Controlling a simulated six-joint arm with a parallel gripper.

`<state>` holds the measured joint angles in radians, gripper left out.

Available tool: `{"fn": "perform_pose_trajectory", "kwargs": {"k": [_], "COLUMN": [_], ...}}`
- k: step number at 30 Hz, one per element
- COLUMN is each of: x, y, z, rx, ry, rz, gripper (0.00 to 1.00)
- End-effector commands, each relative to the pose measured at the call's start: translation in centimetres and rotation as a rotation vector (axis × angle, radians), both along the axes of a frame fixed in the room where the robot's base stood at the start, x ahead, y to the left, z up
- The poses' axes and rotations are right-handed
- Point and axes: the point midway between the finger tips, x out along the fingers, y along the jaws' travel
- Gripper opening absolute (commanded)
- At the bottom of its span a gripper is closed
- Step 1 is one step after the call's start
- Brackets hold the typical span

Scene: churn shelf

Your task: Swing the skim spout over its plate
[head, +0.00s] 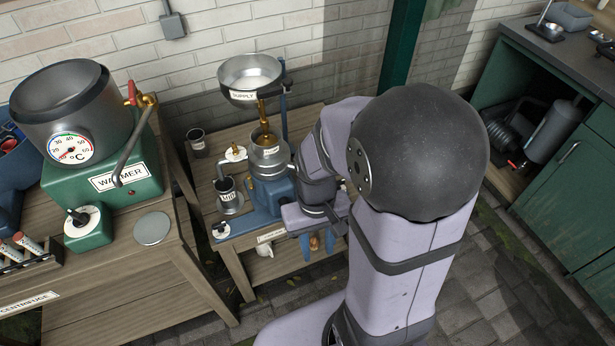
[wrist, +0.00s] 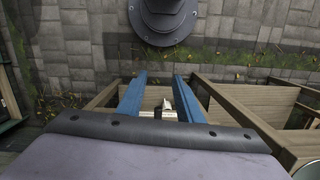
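The separator (head: 268,158) stands on the small wooden table, with a blue base and a steel bowl section. A grey cup (head: 228,190) stands at its left on a round plate (head: 231,208). I cannot make out the skim spout or which plate is its own; my arm covers the separator's right side. My gripper (head: 316,243) is low at the front right of this table, pointing down. In the wrist view its blue fingers (wrist: 160,90) are apart, with no object clearly held. A small pale thing (wrist: 167,104) shows between them, beyond the fingers.
The supply bowl (head: 250,76) is above the separator, beside a blue post (head: 284,108). The green warmer (head: 105,165) stands on the left bench, with a pipe, red-handled tap and grey disc (head: 152,228). A dark cup (head: 197,142) stands at the table's back left. Green cabinets (head: 575,180) are at right.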

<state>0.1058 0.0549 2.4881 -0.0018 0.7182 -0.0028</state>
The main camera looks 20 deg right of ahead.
Motion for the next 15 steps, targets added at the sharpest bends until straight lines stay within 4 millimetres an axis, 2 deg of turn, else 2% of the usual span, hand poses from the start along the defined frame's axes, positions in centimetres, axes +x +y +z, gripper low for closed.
{"fn": "perform_pose_trajectory", "kwargs": {"k": [1, 2, 4, 7, 11, 15], "x": [2.0, 3.3, 6.6, 11.1, 16.7, 21.0], "y": [-0.7, -1.2, -2.3, -4.0, -6.0, -7.1], "z": [-2.9, -3.6, -4.7, -5.3, -4.3, -1.2], "rx": [-0.002, -0.004, -0.010, -0.025, -0.052, -0.067], "ry": [-0.009, -0.020, -0.047, -0.087, -0.146, -0.206], "rz": [-0.019, -0.029, -0.047, -0.111, -0.343, -0.643], "gripper": [0.33, 0.33, 0.33, 0.33, 0.33, 0.33]}}
